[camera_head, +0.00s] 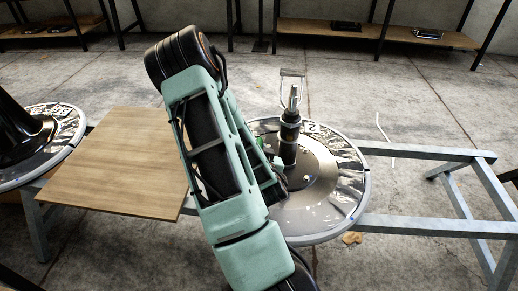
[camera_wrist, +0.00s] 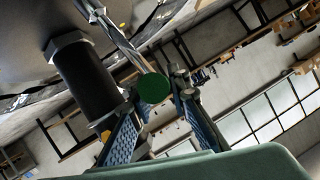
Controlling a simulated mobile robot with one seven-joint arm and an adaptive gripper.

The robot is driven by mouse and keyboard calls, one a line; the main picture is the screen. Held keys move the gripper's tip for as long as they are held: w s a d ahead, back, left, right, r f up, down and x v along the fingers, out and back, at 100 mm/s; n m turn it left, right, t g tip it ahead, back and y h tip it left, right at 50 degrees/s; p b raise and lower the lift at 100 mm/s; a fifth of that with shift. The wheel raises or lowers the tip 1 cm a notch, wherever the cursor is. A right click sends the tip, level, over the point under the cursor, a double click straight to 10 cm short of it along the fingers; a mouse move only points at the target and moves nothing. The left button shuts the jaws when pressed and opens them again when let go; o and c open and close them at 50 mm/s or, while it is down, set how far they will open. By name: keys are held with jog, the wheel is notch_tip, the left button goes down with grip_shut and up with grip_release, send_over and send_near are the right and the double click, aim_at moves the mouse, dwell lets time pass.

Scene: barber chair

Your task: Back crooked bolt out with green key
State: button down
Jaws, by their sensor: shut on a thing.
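The round chair base (camera_head: 340,205) has a dark upright post (camera_head: 289,140) with a metal top at its centre. In the wrist view, the black post (camera_wrist: 88,85) shows with a grey hex collar (camera_wrist: 68,45). My gripper (camera_wrist: 153,98) is shut on the green key, whose round green end (camera_wrist: 153,89) sits between the fingers. A metal shank (camera_wrist: 115,38) runs from the green end toward the base, beside the post. In the head view, a small green piece (camera_head: 277,163) shows beside the post, and my arm hides most of the gripper. I cannot make out the crooked bolt clearly.
A wooden board (camera_head: 115,160) lies left of my arm. A second round base (camera_head: 65,130) with a black post is at the far left. Grey frame rails (camera_head: 430,224) extend to the right. Shelves (camera_head: 375,32) stand at the back, with open floor before them.

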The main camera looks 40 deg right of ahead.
jog(key=shift+r+p, duration=1.7)
jog(key=shift+r, duration=0.85)
